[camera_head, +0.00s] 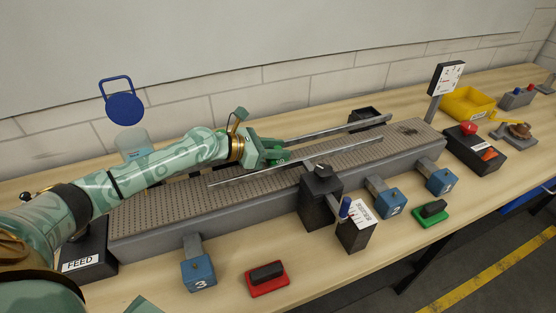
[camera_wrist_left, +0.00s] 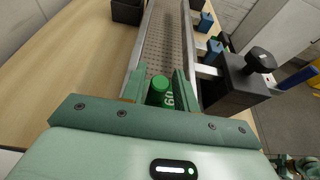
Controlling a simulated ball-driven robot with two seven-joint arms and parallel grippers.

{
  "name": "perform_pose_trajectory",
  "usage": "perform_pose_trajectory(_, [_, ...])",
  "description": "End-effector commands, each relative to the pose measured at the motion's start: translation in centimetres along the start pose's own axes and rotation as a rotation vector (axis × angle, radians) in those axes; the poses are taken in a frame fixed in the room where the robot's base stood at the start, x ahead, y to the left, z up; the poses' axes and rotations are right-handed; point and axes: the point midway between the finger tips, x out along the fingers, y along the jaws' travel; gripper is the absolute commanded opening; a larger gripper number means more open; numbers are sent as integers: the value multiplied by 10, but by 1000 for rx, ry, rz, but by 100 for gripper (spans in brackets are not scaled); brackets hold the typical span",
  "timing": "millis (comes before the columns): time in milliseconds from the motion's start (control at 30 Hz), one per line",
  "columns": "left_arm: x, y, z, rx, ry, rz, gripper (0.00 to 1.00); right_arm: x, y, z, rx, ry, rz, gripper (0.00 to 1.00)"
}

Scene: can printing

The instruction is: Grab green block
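A green cylinder marked "60" (camera_wrist_left: 160,90) stands between the two fingers of my left gripper (camera_wrist_left: 160,92) in the left wrist view. The fingers are apart around it, and I cannot tell whether both touch it. In the head view my left gripper (camera_head: 274,152) is over the conveyor (camera_head: 190,188), beside the metal guide rails. A green block with a dark top (camera_head: 431,212) lies on the table's front side, right of the black printer-like box, well away from my left gripper.
Guide rails (camera_head: 340,130) run along the conveyor. A black post unit (camera_head: 320,193) and several numbered blue boxes (camera_head: 198,272) line its front. A red block with a dark top (camera_head: 267,278) lies in front. A yellow bin (camera_head: 467,103) and a black box with a red button (camera_head: 474,148) stand right.

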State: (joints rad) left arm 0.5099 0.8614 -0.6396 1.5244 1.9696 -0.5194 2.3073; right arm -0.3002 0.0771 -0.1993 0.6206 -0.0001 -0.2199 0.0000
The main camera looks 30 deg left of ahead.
Motion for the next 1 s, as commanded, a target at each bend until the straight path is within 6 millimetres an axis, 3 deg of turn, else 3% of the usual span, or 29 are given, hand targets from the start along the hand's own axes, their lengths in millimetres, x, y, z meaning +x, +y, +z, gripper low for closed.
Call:
perform_pose_trajectory(233, [3,0,0,1,2,0,30,0,-1,-1,0,1,-2,36])
perform_pose_trajectory(367, [3,0,0,1,1,0,0,0,-1,0,-1,1,-2,36])
perform_pose_trajectory(767, [1,0,5,2,0,1,0,-2,2,0,-3,0,3,36])
perform_pose_trajectory(1000, [-11,1,38,6,-2,2,0,-18,4,-4,-3,6,6,36])
